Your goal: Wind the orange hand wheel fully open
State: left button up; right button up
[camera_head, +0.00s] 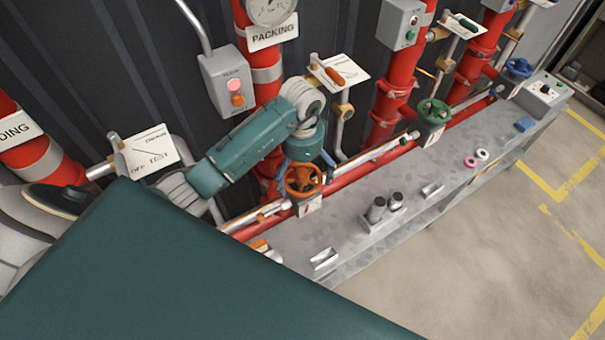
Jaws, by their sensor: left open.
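The orange hand wheel (303,180) sits on a pipe fitting near the back edge of the grey bench, below the PACKING pipe. My left arm comes in from the left, and my left gripper (301,165) is right above the wheel, by its far rim. The fingers are small and partly hidden by the wrist. The gripper is open; I cannot tell whether it touches the wheel. My right gripper is not in view.
A green hand wheel (433,111) and a blue hand wheel (519,67) stand farther right. The grey bench (400,220) carries metal cylinders (376,209) and pink and white rings (471,161). A control box (229,80) hangs behind my arm. Floor at the right is clear.

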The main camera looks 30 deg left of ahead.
pick_arm(q)
jog(key=m, duration=0.4)
jog(key=shift+a, duration=0.1)
jog(key=m+b, duration=0.2)
jog(key=m, duration=0.2)
jog(key=shift+w+f+m, duration=0.1)
jog(key=shift+m, duration=0.3)
jog(key=m, duration=0.2)
jog(key=shift+m+b, duration=0.4)
jog(key=m+b, duration=0.3)
jog(key=m, duration=0.2)
jog(key=shift+w, duration=0.1)
jog(key=shift+m+b, duration=0.3)
jog(key=shift+m, duration=1.2)
